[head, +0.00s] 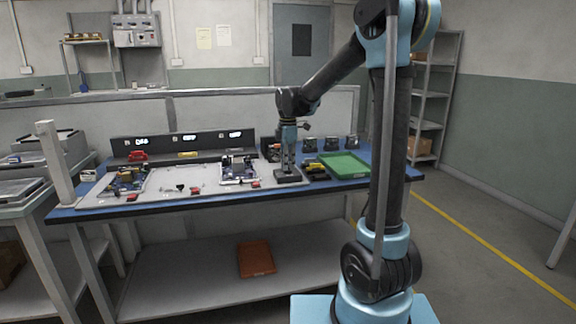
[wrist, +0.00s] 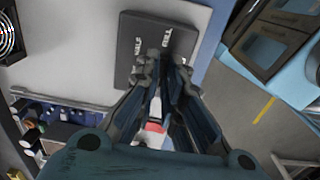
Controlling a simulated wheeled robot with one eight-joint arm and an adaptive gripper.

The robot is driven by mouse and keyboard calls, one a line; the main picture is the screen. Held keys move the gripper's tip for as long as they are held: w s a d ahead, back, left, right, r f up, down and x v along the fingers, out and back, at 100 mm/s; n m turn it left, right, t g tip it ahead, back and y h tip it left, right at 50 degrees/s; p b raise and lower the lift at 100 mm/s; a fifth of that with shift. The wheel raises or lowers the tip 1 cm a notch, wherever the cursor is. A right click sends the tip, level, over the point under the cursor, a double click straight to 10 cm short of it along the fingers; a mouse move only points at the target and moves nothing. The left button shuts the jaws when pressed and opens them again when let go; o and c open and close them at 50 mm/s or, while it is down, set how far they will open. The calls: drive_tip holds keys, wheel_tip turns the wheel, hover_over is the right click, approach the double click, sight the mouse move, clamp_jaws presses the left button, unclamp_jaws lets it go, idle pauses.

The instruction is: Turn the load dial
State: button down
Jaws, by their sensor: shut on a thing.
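A dark box (head: 289,177) with white lettering sits on the right half of the bench, at the edge of the light grey panel. It also shows at the top of the wrist view (wrist: 128,42). My gripper (head: 287,166) points down at this box from above. In the wrist view its fingertips (wrist: 165,68) are close together at the box's face, shut on the load dial. The dial itself is hidden by the fingers, so its setting cannot be read. A small white and red part (wrist: 153,128) shows between the fingers.
A green tray (head: 344,165) lies to the right of the box, with a yellow and black item (head: 316,170) between them. Circuit boards (head: 238,170) stand left. A dark back panel (head: 183,146) carries lit displays. The panel's middle is mostly clear.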

drive_tip(key=shift+w+d, duration=0.1)
drive_tip(key=shift+w, duration=0.1)
idle(0.3)
drive_tip(key=c, duration=1.7)
unclamp_jaws()
wheel_tip(320, 180, up, 12)
drive_tip(key=shift+f, duration=0.1)
drive_tip(key=s+d+f+m+t, duration=0.1)
drive_tip(key=s+d+f+m, duration=0.4)
drive_tip(key=s, duration=0.3)
drive_tip(key=s+d+f+m, duration=0.3)
drive_tip(key=s+d+m, duration=0.2)
drive_tip(key=s+d, duration=0.25)
drive_tip(key=s+d+f+m+t, duration=0.1)
drive_tip(key=s+d+f+m, duration=0.4)
drive_tip(key=s, duration=0.4)
drive_tip(key=s+d+f+m, duration=0.1)
drive_tip(key=s+f+m, duration=0.1)
drive_tip(key=f, duration=0.1)
drive_tip(key=s+d+f+m, duration=0.1)
drive_tip(key=s+f+m, duration=0.1)
drive_tip(key=s+f, duration=0.1)
drive_tip(key=s+d+f+m, duration=0.2)
drive_tip(key=f, duration=0.1)
drive_tip(key=shift+s+f, duration=0.1)
drive_tip(key=shift+s, duration=0.3)
